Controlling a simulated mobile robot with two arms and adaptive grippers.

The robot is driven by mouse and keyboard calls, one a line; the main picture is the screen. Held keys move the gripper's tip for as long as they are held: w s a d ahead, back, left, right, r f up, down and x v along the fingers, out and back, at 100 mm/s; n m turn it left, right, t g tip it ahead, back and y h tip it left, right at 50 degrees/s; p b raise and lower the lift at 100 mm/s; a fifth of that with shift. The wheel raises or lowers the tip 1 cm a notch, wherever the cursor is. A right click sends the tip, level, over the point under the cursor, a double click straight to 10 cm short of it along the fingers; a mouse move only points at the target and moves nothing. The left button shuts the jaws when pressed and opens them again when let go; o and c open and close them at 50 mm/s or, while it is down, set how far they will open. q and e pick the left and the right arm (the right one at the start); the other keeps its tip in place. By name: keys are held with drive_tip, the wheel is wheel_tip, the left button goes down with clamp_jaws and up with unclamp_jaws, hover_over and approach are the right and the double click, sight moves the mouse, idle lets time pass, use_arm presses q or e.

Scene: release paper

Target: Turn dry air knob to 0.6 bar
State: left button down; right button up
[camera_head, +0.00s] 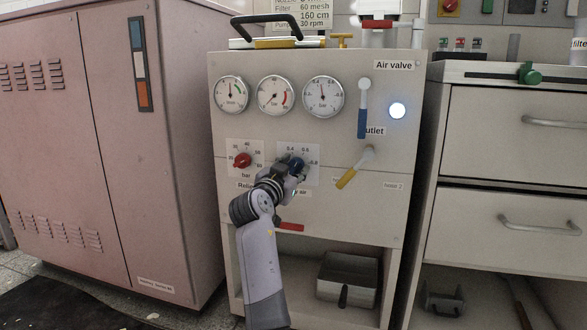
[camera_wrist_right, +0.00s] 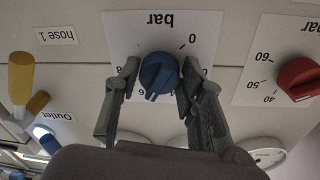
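The blue dry air knob (camera_head: 297,163) sits on a white scale plate on the panel, right of the red knob. In the right wrist view, upside down, the blue knob (camera_wrist_right: 160,74) lies between the two fingers of my right gripper (camera_wrist_right: 159,72). The fingers are spread around it; a narrow gap shows on the left, and contact on the right is unclear. Its white mark points down and slightly left, near a partly hidden 6. In the head view, my right gripper (camera_head: 291,168) reaches the knob from below and covers part of it. My left gripper is out of view.
The red knob (camera_head: 243,160) is close by on the left. Three gauges (camera_head: 276,96) sit above. The blue-handled air valve (camera_head: 363,107), a yellow-handled outlet valve (camera_head: 354,168) and a lit white lamp (camera_head: 398,111) are to the right. A red handle (camera_head: 289,227) sits below.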

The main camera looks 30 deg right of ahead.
drive_tip(key=o, duration=0.3)
drive_tip(key=shift+o, duration=0.2)
drive_tip(key=shift+r, duration=0.1)
drive_tip(key=v, duration=0.7)
drive_tip(key=shift+s+a, duration=0.2)
drive_tip(key=shift+a, duration=0.05)
